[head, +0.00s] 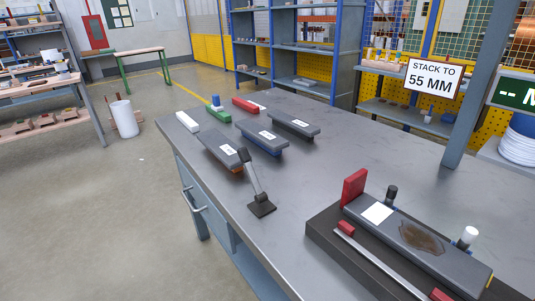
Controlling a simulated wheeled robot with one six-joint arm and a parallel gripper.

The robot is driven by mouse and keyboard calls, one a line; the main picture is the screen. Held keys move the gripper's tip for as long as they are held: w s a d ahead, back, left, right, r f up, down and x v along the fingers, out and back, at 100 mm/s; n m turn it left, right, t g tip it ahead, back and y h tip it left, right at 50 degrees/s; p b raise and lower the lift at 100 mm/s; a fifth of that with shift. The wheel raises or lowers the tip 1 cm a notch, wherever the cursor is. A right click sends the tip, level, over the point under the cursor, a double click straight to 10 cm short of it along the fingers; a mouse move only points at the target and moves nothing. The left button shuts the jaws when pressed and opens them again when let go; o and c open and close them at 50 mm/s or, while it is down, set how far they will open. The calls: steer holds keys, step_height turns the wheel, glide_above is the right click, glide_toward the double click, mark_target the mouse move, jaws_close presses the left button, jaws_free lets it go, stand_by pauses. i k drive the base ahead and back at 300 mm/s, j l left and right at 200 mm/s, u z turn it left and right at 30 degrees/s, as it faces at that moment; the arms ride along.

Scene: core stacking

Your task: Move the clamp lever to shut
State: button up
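A dark fixture base (325,234) lies on the grey bench at the lower right. On it is a grey plate (458,259) with a white label and a brown patch. A red upright block (353,187) stands at its far end, with a black-topped post (390,196) and a white-topped post (465,238) behind. A silver bar (380,265) with red ends lies along the near side; its near end is close to the picture edge. A grey upright lever (253,178) with a black knob and black square foot leans on the bench. I cannot tell which part is the clamp lever. My gripper is out of view.
Several labelled dark plates (262,137) lie at the bench's far left, near small green, red and white blocks (218,113). A grey post (470,100) rises behind the fixture, beside a "STACK TO 55 MM" sign (434,77). The bench middle is clear.

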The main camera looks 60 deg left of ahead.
mark_target(261, 196)
steer(key=j+z, duration=0.4)
steer(key=k+j+z, duration=0.1)
steer(key=z, duration=0.3)
steer(key=k+j+z, duration=0.15)
steer(key=j, duration=0.35)
steer(key=k+j+z, duration=0.15)
steer(key=k+j, duration=0.15)
steer(key=j, duration=0.2)
steer(key=k+j+z, duration=0.15)
steer(key=k+j, duration=0.15)
steer(key=j, duration=0.15)
steer(key=k+j+z, duration=0.15)
steer(key=k+j, duration=0.5)
steer(key=j, duration=0.15)
steer(key=k+j, duration=0.35)
steer(key=j, duration=0.15)
steer(key=k+j, duration=0.35)
steer(key=j, duration=0.15)
